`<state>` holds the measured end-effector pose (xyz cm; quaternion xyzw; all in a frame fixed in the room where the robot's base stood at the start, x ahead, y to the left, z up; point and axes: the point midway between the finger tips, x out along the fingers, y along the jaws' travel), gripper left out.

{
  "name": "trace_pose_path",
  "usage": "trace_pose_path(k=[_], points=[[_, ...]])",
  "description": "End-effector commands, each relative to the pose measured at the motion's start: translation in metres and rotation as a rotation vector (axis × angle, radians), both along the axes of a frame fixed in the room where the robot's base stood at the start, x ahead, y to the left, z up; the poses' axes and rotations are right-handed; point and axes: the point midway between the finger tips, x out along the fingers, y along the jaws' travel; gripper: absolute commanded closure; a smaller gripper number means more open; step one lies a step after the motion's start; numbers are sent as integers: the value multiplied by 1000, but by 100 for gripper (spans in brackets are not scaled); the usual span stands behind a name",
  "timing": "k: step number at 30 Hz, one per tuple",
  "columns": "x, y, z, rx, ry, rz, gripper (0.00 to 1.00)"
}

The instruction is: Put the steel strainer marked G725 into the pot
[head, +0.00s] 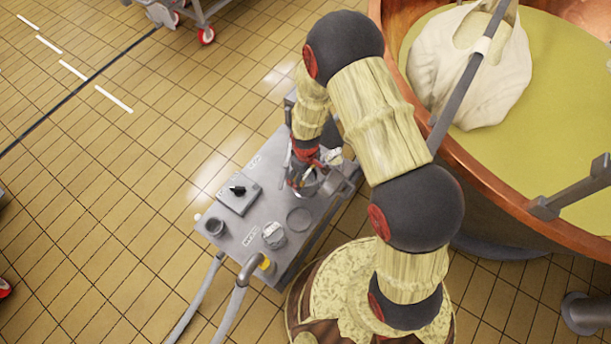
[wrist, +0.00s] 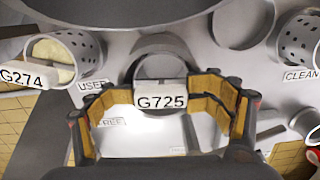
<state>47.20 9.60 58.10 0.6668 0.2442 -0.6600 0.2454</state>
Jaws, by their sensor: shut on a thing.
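The steel strainer marked G725 (wrist: 160,95) shows its white tag in the middle of the wrist view, with a round metal rim behind it. My gripper (wrist: 163,105) has its two yellow-padded fingers on either side of the tag and is shut on this strainer. In the head view my gripper (head: 305,178) is over the grey table, and the strainer there is partly hidden by the fingers. A large grey round vessel (wrist: 100,10), cut off at the top of the wrist view, may be the pot. I cannot tell whether the strainer touches the table.
A strainer marked G274 (wrist: 65,50) with pale contents stands at left, near a USED label (wrist: 92,86). A perforated strainer (wrist: 297,38) stands at right by a CLEAN label.

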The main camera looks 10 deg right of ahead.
Motion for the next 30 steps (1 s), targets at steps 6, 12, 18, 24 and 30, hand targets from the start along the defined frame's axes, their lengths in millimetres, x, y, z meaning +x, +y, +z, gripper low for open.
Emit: trace_pose_path(k=[6,12,18,24,30], points=[[-9,-3,-8,-4,17,-3,89],[-9,-3,-8,-4,17,-3,26],[-7,-2,-6,-3,14,-2,15],[-5,-2,-4,-2,10,-1,4],[-4,-1,-3,-2,9,-1,0]])
